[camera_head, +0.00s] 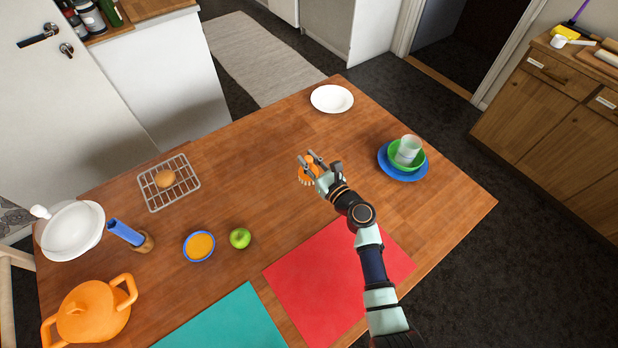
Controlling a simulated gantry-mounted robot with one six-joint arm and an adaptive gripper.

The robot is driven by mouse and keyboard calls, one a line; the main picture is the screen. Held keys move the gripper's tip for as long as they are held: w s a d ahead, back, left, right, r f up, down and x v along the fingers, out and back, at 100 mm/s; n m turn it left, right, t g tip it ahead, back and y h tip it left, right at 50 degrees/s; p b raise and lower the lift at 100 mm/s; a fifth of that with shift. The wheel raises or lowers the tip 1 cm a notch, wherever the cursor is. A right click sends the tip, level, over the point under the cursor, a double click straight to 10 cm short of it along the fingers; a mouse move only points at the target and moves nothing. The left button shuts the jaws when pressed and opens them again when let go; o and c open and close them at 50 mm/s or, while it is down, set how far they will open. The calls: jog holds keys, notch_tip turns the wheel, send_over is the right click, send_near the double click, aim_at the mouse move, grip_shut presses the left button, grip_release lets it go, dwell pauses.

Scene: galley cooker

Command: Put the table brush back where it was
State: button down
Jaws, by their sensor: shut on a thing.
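The table brush (306,177) is orange with pale bristles along its lower edge. It is at the right middle of the wooden table (225,145), partly covered by my gripper. My gripper (313,163) is shut on the brush. I cannot tell whether the bristles touch the table top or hang just above it.
A white plate (332,98) lies behind the brush. A blue plate (403,176) with a green bowl and pale cup stands to its right. A red mat (330,275), a green apple (240,238), a wire rack (152,202) and an orange pot (92,312) are also on the table.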

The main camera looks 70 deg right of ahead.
notch_tip(320, 180, down, 5)
jog(key=b, duration=0.3)
jog(key=shift+r, duration=0.25)
jog(key=shift+f, duration=0.15)
jog(key=c, duration=1)
grip_release()
jog(key=shift+s+r+p, duration=0.1)
jog(key=shift+r+p, duration=0.1)
jog(key=shift+p, duration=0.1)
jog(key=p+v, duration=0.3)
jog(key=v, duration=0.9)
